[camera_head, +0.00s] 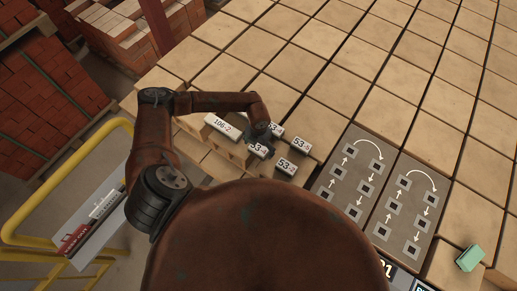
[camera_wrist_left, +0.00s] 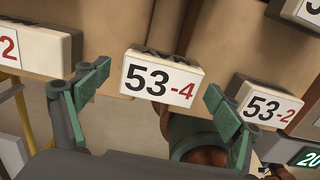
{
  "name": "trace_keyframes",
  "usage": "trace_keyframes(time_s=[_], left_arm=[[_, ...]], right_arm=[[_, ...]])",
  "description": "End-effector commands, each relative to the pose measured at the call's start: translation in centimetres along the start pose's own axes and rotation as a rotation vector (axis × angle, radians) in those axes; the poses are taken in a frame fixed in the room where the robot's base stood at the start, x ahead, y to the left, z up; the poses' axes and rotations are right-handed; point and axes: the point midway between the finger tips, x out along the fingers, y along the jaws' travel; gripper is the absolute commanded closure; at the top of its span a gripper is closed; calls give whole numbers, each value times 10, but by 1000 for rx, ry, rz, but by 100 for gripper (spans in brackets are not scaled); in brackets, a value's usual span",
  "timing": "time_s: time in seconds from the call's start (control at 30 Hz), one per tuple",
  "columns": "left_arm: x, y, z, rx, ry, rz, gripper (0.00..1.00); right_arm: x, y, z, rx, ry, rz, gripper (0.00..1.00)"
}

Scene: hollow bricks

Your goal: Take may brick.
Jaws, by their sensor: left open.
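Several pale bricks with printed labels stand in a group. Brick 53-4 (camera_head: 258,151) is partly covered by my left gripper (camera_head: 262,138) in the head view. In the left wrist view, brick 53-4 (camera_wrist_left: 160,79) lies between the two green-padded fingers of my left gripper (camera_wrist_left: 156,88), which are spread apart with gaps at both sides. Dark lettering on its upper face is cut by the view angle and I cannot read it. Brick 53-2 (camera_wrist_left: 268,103) is beyond the right finger. I cannot tell which brick is the may brick. My right gripper is not in view.
A longer brick, 106-2 (camera_head: 219,127), stands left of the group. A grey panel (camera_head: 372,193) with arrows and squares lies to the right. A small green block (camera_head: 470,257) is at lower right. A yellow rail (camera_head: 60,150) and red brick stacks (camera_head: 50,90) are at left.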

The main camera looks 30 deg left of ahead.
Motion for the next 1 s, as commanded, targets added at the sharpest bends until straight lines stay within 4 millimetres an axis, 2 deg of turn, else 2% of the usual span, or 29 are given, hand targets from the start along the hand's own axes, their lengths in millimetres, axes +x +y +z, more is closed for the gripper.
trace_keyframes(time_s=[0.13,0.4,1.0], left_arm=[[14,0,0,-2,1,-2,15],[17,0,-1,-3,-1,-2,16],[16,0,0,-3,-1,-2,57]], right_arm=[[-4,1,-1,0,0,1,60],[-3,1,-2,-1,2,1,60],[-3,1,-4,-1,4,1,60]])
